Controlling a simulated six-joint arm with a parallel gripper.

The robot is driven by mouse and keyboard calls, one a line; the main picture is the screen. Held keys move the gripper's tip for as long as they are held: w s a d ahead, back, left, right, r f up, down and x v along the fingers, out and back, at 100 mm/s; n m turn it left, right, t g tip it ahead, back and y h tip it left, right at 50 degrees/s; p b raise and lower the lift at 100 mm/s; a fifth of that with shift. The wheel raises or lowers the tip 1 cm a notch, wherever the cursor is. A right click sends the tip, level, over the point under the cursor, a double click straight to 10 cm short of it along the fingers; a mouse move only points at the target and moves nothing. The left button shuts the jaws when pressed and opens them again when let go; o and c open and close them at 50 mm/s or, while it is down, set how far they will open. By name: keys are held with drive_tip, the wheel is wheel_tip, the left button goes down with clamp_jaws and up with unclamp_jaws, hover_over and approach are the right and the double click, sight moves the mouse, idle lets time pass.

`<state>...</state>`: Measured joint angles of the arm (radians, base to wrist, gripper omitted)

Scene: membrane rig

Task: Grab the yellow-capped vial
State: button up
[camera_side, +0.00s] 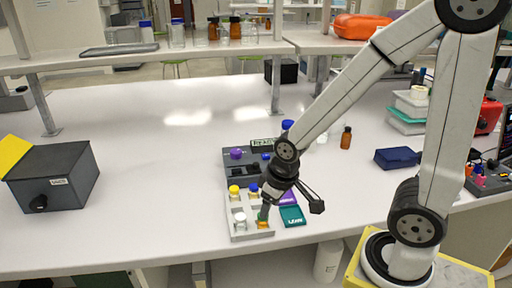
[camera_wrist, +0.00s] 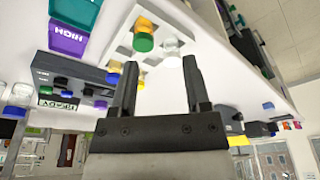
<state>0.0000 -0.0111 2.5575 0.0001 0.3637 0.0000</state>
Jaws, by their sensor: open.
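The yellow-capped vial (camera_side: 234,189) stands at the back left of a pale rack (camera_side: 238,236) in the side view. In the wrist view its yellow cap (camera_wrist: 141,84) shows just right of one finger, which partly hides it. My gripper (camera_wrist: 160,66) is open, with nothing clearly held between its two dark fingers. In the side view my gripper (camera_side: 266,207) is low over the right side of the rack, to the right of the yellow cap. The exact gap to the vial is hard to tell.
The rack also holds a white-capped vial (camera_side: 240,218), a blue-capped vial (camera_side: 253,188) and a green-and-orange vial (camera_side: 262,223) close to my gripper. A dark device (camera_side: 232,165) stands behind the rack. A teal box (camera_side: 292,216) lies to the right.

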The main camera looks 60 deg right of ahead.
drive_tip(key=shift+w+v, duration=0.5)
drive_tip(key=shift+v, duration=1.75)
drive_tip(key=w+n+h, duration=1.3)
drive_tip(key=w+n, duration=0.2)
drive_tip(key=n, duration=0.5)
approach(233, 190)
drive_tip(key=x, duration=0.3)
drive_tip(key=shift+w+r, duration=0.15)
drive_tip(key=shift+r, duration=0.1)
drive_tip(key=shift+f, duration=0.35)
drive_tip(key=shift+d, duration=0.2)
drive_tip(key=shift+x, duration=1.15)
